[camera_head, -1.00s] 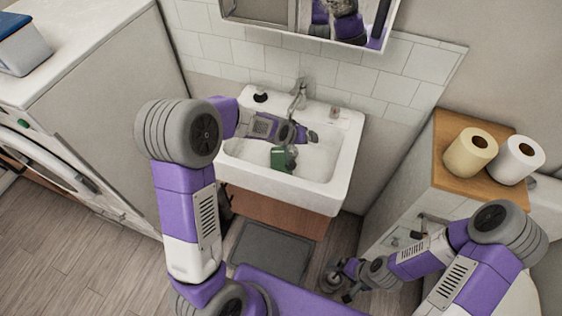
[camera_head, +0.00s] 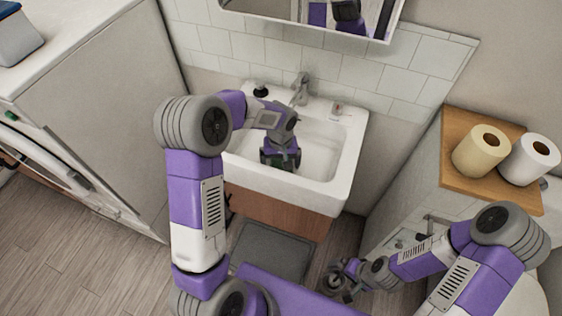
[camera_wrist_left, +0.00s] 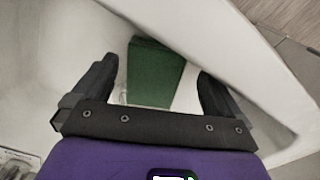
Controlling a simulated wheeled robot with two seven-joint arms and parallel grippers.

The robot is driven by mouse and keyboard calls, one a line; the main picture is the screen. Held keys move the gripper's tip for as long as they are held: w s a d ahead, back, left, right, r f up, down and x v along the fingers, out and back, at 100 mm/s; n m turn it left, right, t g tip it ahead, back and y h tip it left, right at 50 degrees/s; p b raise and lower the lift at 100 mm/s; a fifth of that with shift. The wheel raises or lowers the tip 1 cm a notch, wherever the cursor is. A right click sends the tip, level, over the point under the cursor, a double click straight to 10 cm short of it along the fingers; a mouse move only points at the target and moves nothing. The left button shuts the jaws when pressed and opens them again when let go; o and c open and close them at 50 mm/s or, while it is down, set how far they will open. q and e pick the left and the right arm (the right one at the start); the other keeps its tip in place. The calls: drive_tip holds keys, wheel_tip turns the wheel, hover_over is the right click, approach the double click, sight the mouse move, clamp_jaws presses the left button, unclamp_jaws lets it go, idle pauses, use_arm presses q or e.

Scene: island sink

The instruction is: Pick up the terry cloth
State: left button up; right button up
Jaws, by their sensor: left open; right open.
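The terry cloth (camera_wrist_left: 154,74) shows in the left wrist view as a dark green piece inside the white sink, between my left gripper's two fingers. My left gripper (camera_wrist_left: 158,82) is open, with one finger on each side of the cloth and no visible contact. In the head view my left gripper (camera_head: 281,160) points down into the basin and hides most of the cloth. My right gripper (camera_head: 335,284) is open and low, in front of the cabinet, away from the sink.
The sink (camera_head: 345,170) has raised rims and a faucet (camera_head: 301,88) at its back. A wooden-topped cabinet (camera_head: 455,180) with two paper rolls (camera_head: 481,151) stands at right. A washing machine (camera_head: 90,120) is at left. A grey mat (camera_head: 272,252) lies on the floor.

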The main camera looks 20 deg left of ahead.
use_arm(q)
wheel_tip(320, 180, down, 4)
drive_tip(key=shift+w+d+r+b, duration=0.1)
drive_tip(key=shift+b, duration=0.45)
drive_tip(key=c, duration=1)
drive_tip(key=shift+o, duration=0.2)
wheel_tip(320, 180, up, 28)
drive_tip(key=p, duration=0.8)
